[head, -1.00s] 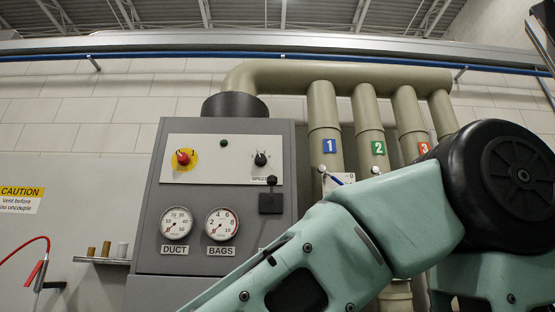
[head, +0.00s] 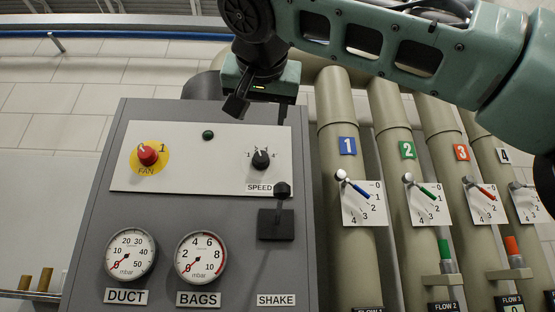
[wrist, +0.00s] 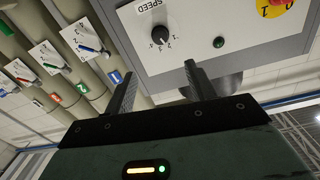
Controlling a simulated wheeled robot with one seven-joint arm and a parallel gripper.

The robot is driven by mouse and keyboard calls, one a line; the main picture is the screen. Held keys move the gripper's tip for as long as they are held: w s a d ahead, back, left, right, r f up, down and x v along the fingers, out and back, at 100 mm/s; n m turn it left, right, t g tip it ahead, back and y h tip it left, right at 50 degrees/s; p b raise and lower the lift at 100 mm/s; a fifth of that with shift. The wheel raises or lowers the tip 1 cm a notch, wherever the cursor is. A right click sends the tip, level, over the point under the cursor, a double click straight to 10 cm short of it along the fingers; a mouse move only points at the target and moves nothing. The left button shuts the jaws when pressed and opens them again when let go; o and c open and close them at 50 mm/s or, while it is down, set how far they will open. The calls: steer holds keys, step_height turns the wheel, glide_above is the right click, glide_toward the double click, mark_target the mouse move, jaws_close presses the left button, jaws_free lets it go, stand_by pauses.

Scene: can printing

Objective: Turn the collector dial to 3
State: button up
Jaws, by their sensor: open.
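The collector is a grey cabinet (head: 80,235) with a pale control panel. Its SPEED dial (head: 261,159) is a small black knob at the panel's right, with small numerals around it; its setting is too small to read surely. The dial also shows in the wrist view (wrist: 160,36), beyond the fingers. My gripper (head: 261,112) is above the dial in the head view, near the panel's top edge. In the wrist view my gripper (wrist: 159,78) is open, with nothing between its fingers and apart from the dial.
A red FAN knob (head: 147,155) on yellow and a dark green lamp (head: 208,135) share the panel. A black SHAKE lever (head: 282,190) stands below the dial. Two gauges (head: 203,258) sit lower left. Pipes with numbered coloured levers (head: 352,187) stand close at right.

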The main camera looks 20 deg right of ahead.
mark_target(261, 157)
steer(key=p+x, duration=0.4)
steer(key=x, duration=1.2)
steer(key=shift+d+r+p, duration=0.1)
steer(key=shift+r+p, duration=0.1)
steer(key=shift+p, duration=0.2)
steer(key=shift+w+d+f, duration=0.15)
steer(key=shift+w+d, duration=0.05)
steer(key=shift+w, duration=0.4)
steer(key=c, duration=1)
